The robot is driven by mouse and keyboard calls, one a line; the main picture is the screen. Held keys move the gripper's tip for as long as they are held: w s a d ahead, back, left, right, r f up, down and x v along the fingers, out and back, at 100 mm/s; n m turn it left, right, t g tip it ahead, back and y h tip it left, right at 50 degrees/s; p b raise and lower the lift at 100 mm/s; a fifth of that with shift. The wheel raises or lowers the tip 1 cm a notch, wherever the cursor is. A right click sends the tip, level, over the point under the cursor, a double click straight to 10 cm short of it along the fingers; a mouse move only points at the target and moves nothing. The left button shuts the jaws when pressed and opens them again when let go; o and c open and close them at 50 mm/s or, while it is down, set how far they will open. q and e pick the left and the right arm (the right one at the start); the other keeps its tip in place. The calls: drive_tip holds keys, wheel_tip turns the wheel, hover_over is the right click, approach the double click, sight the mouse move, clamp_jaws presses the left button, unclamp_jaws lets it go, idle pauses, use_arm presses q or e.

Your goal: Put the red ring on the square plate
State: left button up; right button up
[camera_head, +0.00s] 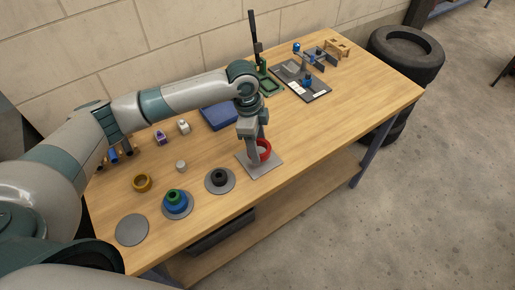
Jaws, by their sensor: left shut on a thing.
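The red ring (265,151) is at the square plate (259,168), a flat grey sheet near the table's front edge. The ring looks tilted or upright, and its left part is hidden by the fingers. My left gripper (254,157) points down over the plate and is shut on the red ring. I cannot tell whether the ring touches the plate. My right gripper is not in view.
Left of the square plate are round grey discs: one with a black ring (219,177), one with blue and green rings (176,198), one bare (132,230). A brass ring (142,183) lies behind. A blue box (219,116) and a dark tray (302,84) stand farther back.

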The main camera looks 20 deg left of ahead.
use_arm(q)
drive_tip(key=shift+f+p, duration=0.45)
drive_tip(key=shift+f, duration=0.95)
drive_tip(key=shift+f, duration=0.15)
drive_tip(key=o, duration=1.2)
drive_tip(key=shift+s+a+r+b, duration=0.1)
drive_tip(key=shift+a+r+b, duration=0.35)
drive_tip(key=shift+r, duration=1.6)
drive_tip(key=shift+a+r+b, duration=0.1)
drive_tip(key=shift+r+b, duration=0.7)
drive_tip(key=shift+r, duration=1.2)
drive_tip(key=shift+s+a+r+b, duration=0.1)
drive_tip(key=shift+a+r+b, duration=0.35)
drive_tip(key=shift+r, duration=1.6)
drive_tip(key=shift+d, duration=0.15)
